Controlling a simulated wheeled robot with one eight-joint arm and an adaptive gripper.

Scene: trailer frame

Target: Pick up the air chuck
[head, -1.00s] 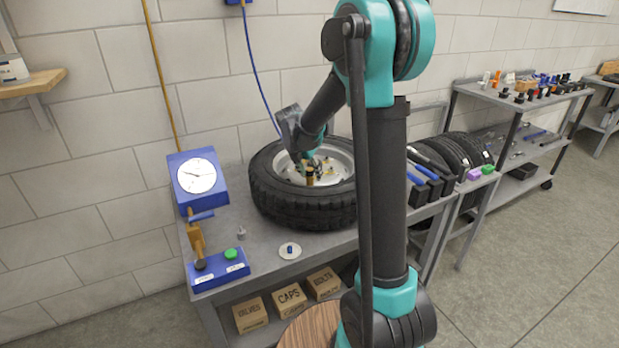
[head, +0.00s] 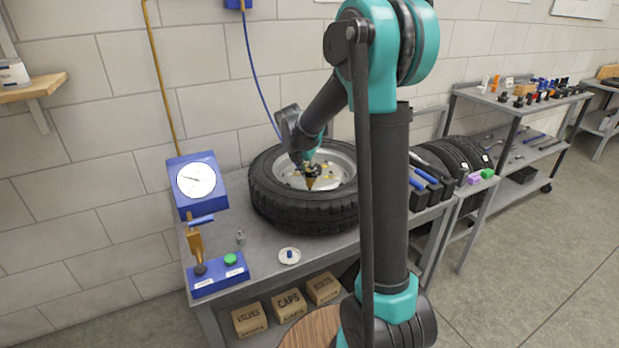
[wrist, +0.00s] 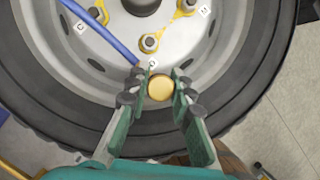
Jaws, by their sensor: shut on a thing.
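A brass-coloured piece, apparently the air chuck (head: 310,184), is at my gripper (head: 311,170) over the tire's wheel. In the wrist view its round gold end (wrist: 160,88) sits between the two fingers of my gripper (wrist: 162,90), which are shut on it. A blue hose (wrist: 108,32) runs from the upper left to the fingers in the wrist view. In the head view the hose (head: 258,80) comes down from a blue wall box. The air chuck's lower end is partly hidden, and I cannot tell whether it touches the wheel.
The tire (head: 300,220) lies flat on a grey bench (head: 262,262). A small dish (head: 290,257) sits in front.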

